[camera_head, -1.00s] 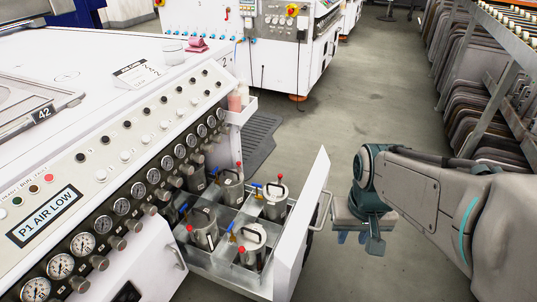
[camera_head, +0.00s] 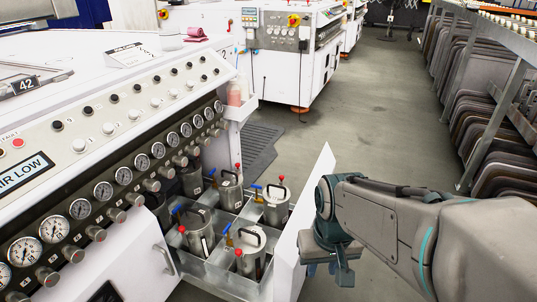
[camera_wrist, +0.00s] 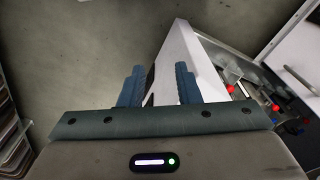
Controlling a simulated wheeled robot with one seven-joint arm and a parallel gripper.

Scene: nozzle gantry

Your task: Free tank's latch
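An open drawer (camera_head: 287,268) holds several metal tanks in compartments, including a front tank (camera_head: 250,262), a middle-left tank (camera_head: 198,238) and a right tank (camera_head: 276,208). The tanks carry black handles, red knobs and blue levers; I cannot tell which part is the latch. My gripper (camera_head: 322,268) is outside the drawer, close to its tall white front panel. In the wrist view the blue fingers (camera_wrist: 159,75) are apart, with the panel's edge seen between and beyond them. I see nothing gripped. Tank tops show small at the wrist view's right.
The white machine (camera_head: 115,120) with gauges and knobs stands at left. A side shelf (camera_head: 240,105) with bottles sticks out beyond the drawer. A rack of dark panels (camera_head: 480,130) lines the right. The grey floor (camera_head: 380,90) between is clear.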

